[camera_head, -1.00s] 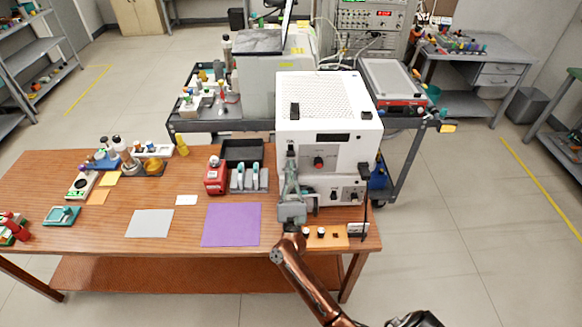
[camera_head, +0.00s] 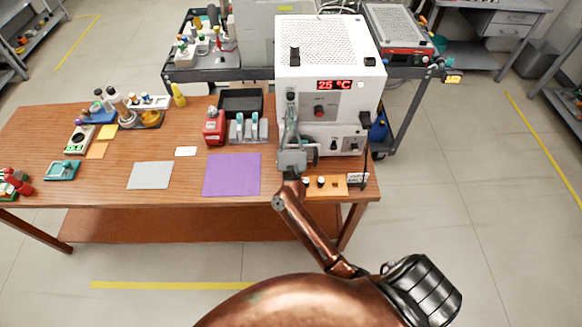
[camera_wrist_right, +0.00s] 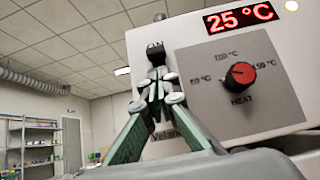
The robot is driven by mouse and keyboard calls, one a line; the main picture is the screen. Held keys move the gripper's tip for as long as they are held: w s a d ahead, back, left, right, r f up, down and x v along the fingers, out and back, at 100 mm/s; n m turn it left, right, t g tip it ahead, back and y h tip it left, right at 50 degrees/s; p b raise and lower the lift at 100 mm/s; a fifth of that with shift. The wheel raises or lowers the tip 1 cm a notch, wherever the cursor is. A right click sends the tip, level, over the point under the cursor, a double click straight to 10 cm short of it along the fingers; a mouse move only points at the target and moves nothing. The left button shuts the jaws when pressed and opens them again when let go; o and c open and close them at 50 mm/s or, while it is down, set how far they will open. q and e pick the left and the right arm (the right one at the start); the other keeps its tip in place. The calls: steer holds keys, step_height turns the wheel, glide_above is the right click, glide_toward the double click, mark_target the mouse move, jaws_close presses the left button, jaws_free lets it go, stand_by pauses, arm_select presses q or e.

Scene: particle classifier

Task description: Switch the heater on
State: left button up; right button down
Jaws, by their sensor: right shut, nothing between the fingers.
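The heater is a white box (camera_head: 301,68) at the right end of the wooden table. Its red display (camera_head: 333,85) is lit and reads 25 °C, also in the wrist view (camera_wrist_right: 238,16). The red HEAT knob (camera_wrist_right: 243,73) sits on the grey panel below the display, among temperature marks. A black switch (camera_wrist_right: 156,54) marked ON is at the panel's left. My right gripper (camera_head: 291,104) is shut and empty in front of the heater's left front. In the wrist view its fingertips (camera_wrist_right: 155,84) are just below the switch; whether they touch it I cannot tell. My left gripper is not in view.
A red device (camera_head: 214,127), a rack (camera_head: 248,130) and a black tray (camera_head: 240,101) stand left of the heater. A purple mat (camera_head: 232,174) lies in front of them. An orange strip (camera_head: 330,187) with small knobs is below the heater. A cart (camera_head: 400,75) stands behind.

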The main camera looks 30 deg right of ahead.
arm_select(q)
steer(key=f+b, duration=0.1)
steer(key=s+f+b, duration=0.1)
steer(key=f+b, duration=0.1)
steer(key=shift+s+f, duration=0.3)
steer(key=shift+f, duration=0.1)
arm_select(e)
steer(key=v, duration=2.1)
steer(key=shift+w+f, duration=0.25)
steer(key=shift+f, duration=0.2)
steer(key=shift+d, duration=0.1)
